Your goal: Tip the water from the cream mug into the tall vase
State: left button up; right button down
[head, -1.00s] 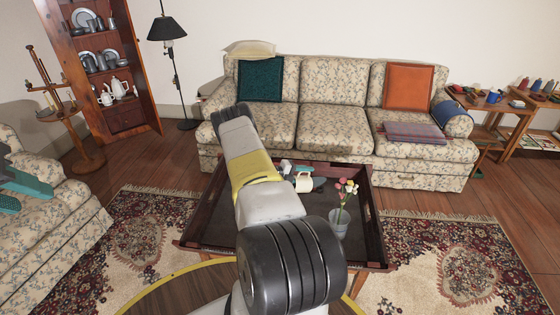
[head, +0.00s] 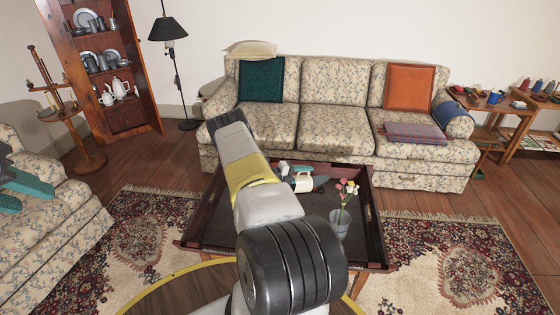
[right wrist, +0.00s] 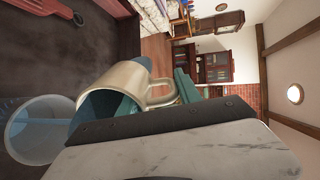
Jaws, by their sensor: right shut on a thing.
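The cream mug (head: 303,183) is small in the head view, above the coffee table and beyond the vase. In the right wrist view the mug (right wrist: 122,86) shows large, with its handle to the right. My right gripper (head: 294,177), with teal fingers, is shut on it; my forearm partly hides it. The tall vase (head: 340,228) stands upright on the table, clear, with flowers. I cannot see the water in the mug. My left gripper (head: 28,180) is at the far left; its opening is unclear.
The dark tray-topped coffee table (head: 225,228) has raised edges. A flowered sofa (head: 325,130) stands behind it and an armchair (head: 50,235) is at left. A patterned rug (head: 470,265) lies around it. Side tables (head: 495,103) stand at right.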

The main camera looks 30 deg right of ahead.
jog(key=shift+a+r+h, duration=0.35)
jog(key=shift+h, duration=0.25)
dwell(0.4)
jog(key=shift+w+a+r+g+h, duration=0.2)
jog(key=shift+a+r+h, duration=0.1)
jog(key=shift+a+h, duration=0.5)
jog(key=shift+w+a+r+g+h, duration=0.2)
jog(key=shift+a+h, duration=0.25)
jog(key=shift+a, duration=0.5)
jog(key=shift+w+a+r+h, duration=0.15)
jog(key=shift+a+r+h, duration=0.2)
jog(key=shift+a+h, duration=0.45)
dwell(4.2)
